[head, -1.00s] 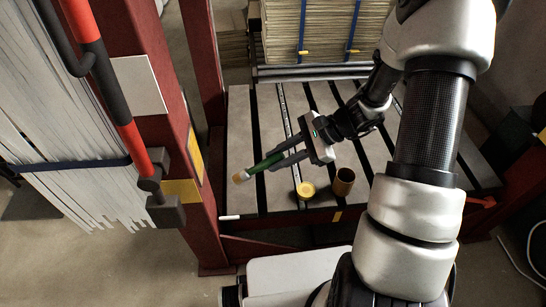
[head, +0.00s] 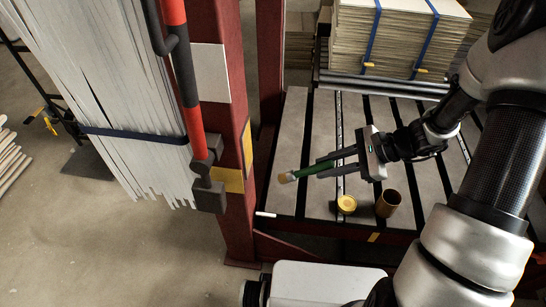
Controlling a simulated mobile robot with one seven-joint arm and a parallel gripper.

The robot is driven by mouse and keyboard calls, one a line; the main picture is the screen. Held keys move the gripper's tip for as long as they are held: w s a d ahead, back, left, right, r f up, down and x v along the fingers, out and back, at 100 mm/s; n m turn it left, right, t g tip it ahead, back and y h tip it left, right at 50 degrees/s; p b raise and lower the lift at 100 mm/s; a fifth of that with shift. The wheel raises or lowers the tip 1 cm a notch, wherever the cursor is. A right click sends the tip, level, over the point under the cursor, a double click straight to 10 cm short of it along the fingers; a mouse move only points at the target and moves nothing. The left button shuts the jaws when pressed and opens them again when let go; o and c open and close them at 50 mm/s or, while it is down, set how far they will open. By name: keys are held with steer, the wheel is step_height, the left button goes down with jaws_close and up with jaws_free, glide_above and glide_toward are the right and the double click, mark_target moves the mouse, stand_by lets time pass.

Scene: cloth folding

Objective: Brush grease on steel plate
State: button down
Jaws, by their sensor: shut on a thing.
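My gripper (head: 338,162) is shut on a green-handled brush (head: 312,170) and holds it above the slatted table. The brush lies nearly level, its pale bristle end (head: 287,177) pointing left. The steel plate (head: 308,130) appears to be the grey slatted table top, with dark gaps between its slats. A brown open can (head: 388,204) stands on the front part of the table, below and right of the gripper. A yellow lid-like disc (head: 347,204) is beside the can. The inside of the can is dark, and I cannot tell whether the bristles carry grease.
A red upright post (head: 228,120) stands left of the table, with a red and black bar (head: 177,70) on it. White hanging strips (head: 110,90) are at the left. Strapped stacked boards (head: 395,35) are behind the table. A small white stick (head: 266,214) lies at the table's front left.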

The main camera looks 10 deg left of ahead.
mark_target(293, 173)
steer(key=shift+a, duration=0.15)
stand_by(0.4)
steer(key=shift+w+a+b, duration=0.1)
steer(key=shift+a+b, duration=0.65)
steer(key=shift+a, duration=3.6)
steer(key=shift+w, duration=0.15)
steer(key=w, duration=0.7)
steer(key=shift+w+p, duration=0.35)
steer(key=shift+p, duration=0.1)
steer(key=shift+s+b, duration=0.75)
steer(key=shift+s, duration=3.25)
